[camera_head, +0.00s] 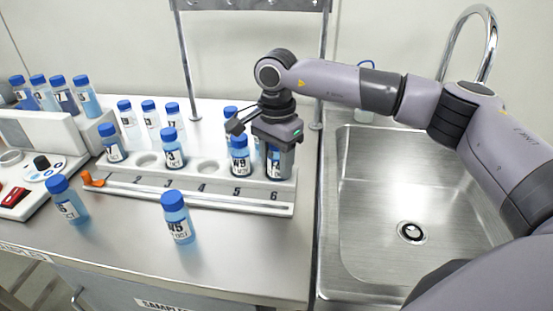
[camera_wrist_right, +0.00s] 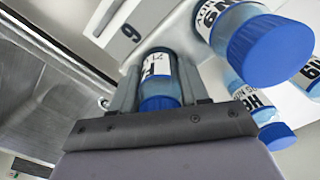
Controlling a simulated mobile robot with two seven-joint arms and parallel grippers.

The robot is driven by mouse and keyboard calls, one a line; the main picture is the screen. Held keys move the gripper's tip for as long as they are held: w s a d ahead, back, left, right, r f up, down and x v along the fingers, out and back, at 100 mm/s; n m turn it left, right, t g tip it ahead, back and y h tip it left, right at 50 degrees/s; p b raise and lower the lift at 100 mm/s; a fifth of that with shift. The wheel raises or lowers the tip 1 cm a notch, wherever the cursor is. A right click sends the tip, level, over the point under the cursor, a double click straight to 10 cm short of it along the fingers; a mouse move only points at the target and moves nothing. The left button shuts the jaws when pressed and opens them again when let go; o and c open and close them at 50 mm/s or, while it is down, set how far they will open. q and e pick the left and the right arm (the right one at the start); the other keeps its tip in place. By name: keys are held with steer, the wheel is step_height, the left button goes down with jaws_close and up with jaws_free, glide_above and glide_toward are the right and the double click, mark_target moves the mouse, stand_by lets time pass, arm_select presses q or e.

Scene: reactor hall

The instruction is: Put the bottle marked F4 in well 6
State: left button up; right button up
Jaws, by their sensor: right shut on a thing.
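The bottle marked F4 (camera_head: 274,162) is upright at well 6 of the white rack (camera_head: 190,196), above the printed 6. My right gripper (camera_head: 279,165) is over it with its fingers on either side, shut on it. In the right wrist view the blue-capped bottle (camera_wrist_right: 160,80) with an F label stands between the fingers of the right gripper (camera_wrist_right: 158,92), beside the rack's 6. Its base is hidden, so I cannot tell whether it is fully seated. My left gripper is not in view.
Bottle W9 (camera_head: 239,158) stands close beside it in well 5. Wells 1 and 3 hold bottles; 2 and 4 are empty. Bottle W5 (camera_head: 177,218) and another bottle (camera_head: 67,201) stand in front. A sink (camera_head: 405,190) is to the right, several bottles behind.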

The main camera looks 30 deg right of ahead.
steer(key=shift+f, duration=0.2)
steer(key=o, duration=1.1)
steer(key=shift+r, duration=0.1)
step_height(320, 180, up, 12)
steer(key=shift+r+b, duration=0.2)
steer(key=shift+b, duration=0.15)
steer(key=shift+f, duration=0.1)
